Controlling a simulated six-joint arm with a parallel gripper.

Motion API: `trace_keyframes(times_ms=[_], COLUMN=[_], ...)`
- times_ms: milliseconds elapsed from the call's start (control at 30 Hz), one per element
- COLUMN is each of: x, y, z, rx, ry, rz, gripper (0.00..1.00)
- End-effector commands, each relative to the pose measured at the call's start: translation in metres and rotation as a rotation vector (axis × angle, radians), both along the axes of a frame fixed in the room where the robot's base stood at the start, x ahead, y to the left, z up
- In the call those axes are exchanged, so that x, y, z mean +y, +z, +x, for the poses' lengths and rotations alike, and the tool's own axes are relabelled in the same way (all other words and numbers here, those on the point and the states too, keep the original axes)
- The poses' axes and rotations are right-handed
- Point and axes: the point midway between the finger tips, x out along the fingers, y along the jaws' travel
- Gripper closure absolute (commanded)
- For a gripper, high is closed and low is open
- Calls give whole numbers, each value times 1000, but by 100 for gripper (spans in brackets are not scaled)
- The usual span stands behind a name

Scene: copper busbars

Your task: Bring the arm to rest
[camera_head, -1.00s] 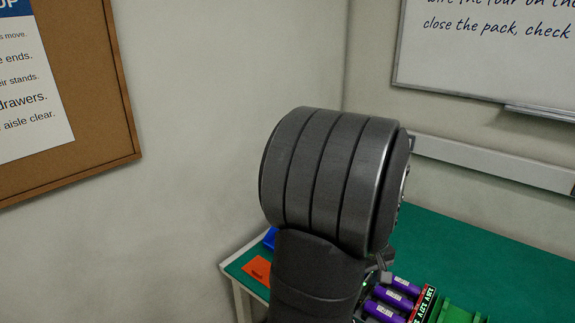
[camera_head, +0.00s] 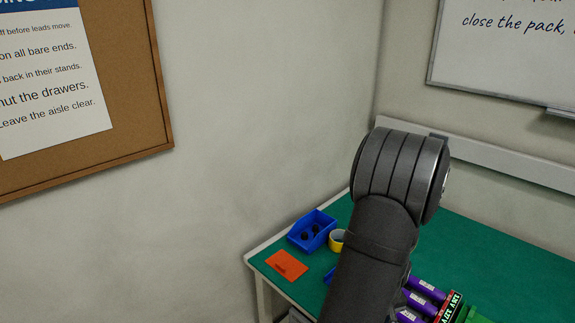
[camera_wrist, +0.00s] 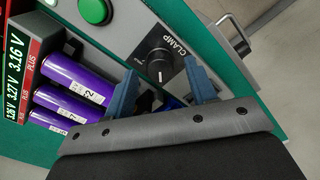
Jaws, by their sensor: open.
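In the wrist view my gripper (camera_wrist: 165,98) has its two blue-grey fingers spread apart, with nothing between them. It is over a grey panel (camera_wrist: 140,45) that bears a black knob (camera_wrist: 160,62) marked CLAMP and a green button (camera_wrist: 95,11). In the head view my dark grey arm stands over the bench, and the gripper itself is hidden behind it or out of frame.
Purple cells (camera_wrist: 72,80) with voltage displays (camera_wrist: 17,70) lie left of the fingers. On the green bench (camera_head: 480,240) are a blue bin (camera_head: 312,230), a yellow roll (camera_head: 336,240) and an orange card (camera_head: 286,265). The bench's right part looks clear.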

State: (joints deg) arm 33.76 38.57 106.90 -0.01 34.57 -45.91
Motion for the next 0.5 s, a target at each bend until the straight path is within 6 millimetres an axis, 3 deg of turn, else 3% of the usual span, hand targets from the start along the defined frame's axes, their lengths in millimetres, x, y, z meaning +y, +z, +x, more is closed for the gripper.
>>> trace_keyframes(times_ms=[500], x=[0], y=[-10], z=[0], rx=[0], ry=[0], rz=[0], gripper=[49])
